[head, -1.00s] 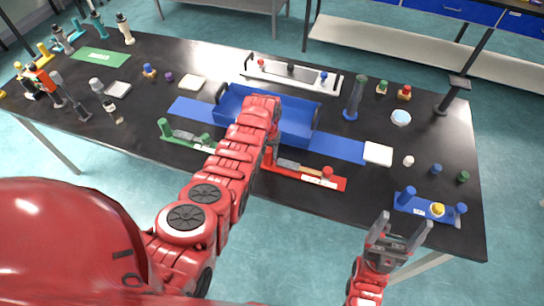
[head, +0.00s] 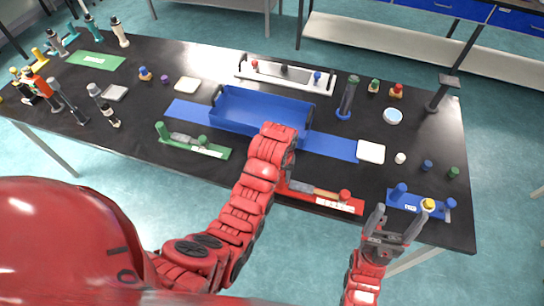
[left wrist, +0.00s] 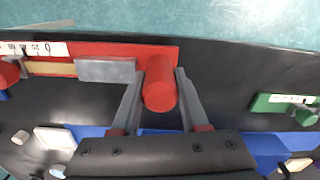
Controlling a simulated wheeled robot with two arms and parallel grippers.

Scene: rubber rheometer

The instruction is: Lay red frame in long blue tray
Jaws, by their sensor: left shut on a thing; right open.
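The red frame (head: 330,201) is a long red bar with a post near each end, a grey and tan piece along it and a white scale label. It lies near the table's front edge; whether it is lifted is unclear. In the left wrist view one red post (left wrist: 160,84) stands between the fingers of my left gripper (left wrist: 159,78), shut on it. In the head view my left arm hides those fingers. The long blue tray (head: 262,112) is empty where visible, behind my left forearm. My right gripper (head: 397,222) is open and empty near the blue frame.
The tray sits on a blue strip (head: 330,145). A green frame (head: 193,147) lies left of my left forearm, and a blue frame (head: 410,204) lies at the right front. A white rack (head: 285,75) stands behind the tray. A white square (head: 371,152) lies right of the strip.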

